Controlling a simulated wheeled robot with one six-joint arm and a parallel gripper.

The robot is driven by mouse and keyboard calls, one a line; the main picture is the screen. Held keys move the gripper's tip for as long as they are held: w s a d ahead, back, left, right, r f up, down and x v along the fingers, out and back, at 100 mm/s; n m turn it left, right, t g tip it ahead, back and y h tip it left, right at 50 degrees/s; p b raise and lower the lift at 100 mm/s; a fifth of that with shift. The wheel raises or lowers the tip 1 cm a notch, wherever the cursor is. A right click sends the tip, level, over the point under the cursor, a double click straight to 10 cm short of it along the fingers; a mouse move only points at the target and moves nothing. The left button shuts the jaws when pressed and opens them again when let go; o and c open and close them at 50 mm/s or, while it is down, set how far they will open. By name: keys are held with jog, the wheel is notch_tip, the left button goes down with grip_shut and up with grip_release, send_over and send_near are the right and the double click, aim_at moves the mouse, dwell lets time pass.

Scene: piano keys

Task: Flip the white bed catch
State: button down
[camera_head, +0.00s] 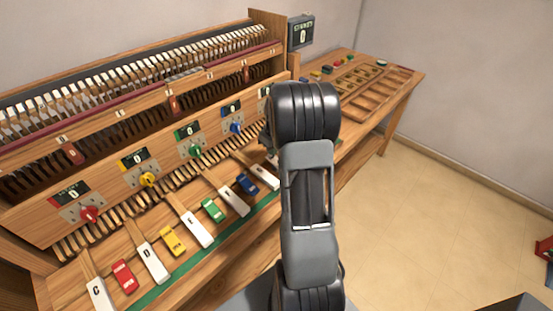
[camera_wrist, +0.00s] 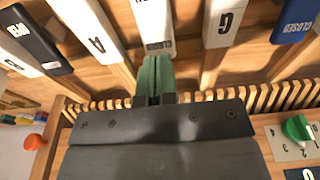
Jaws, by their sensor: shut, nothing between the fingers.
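The white bed catch (camera_wrist: 152,22) is in the top middle of the wrist view, between the white A key (camera_wrist: 90,32) and the white G key (camera_wrist: 225,20). In the head view my arm hides the gripper and the white catch.
A blue catch reading CLOSED (camera_wrist: 296,20) and a black catch reading OPEN (camera_wrist: 35,42) flank these keys. A green knob (camera_wrist: 298,128) is at right. In the head view, red (camera_head: 124,276), yellow (camera_head: 173,241) and green (camera_head: 212,210) catches sit between white keys. Open floor lies at right.

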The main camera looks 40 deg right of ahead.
jog(key=shift+r+p, duration=1.25)
jog(key=shift+r, duration=1.05)
jog(key=shift+m, duration=0.4)
jog(key=s+a+r+t, duration=0.1)
jog(key=s+a+r, duration=0.4)
jog(key=s+a, duration=0.3)
jog(key=s+a+r+t, duration=0.1)
jog(key=s+a+r, duration=0.5)
jog(key=a, duration=0.9)
jog(key=s, duration=0.3)
jog(key=shift+m, duration=0.4)
jog(key=shift+s+r, duration=0.1)
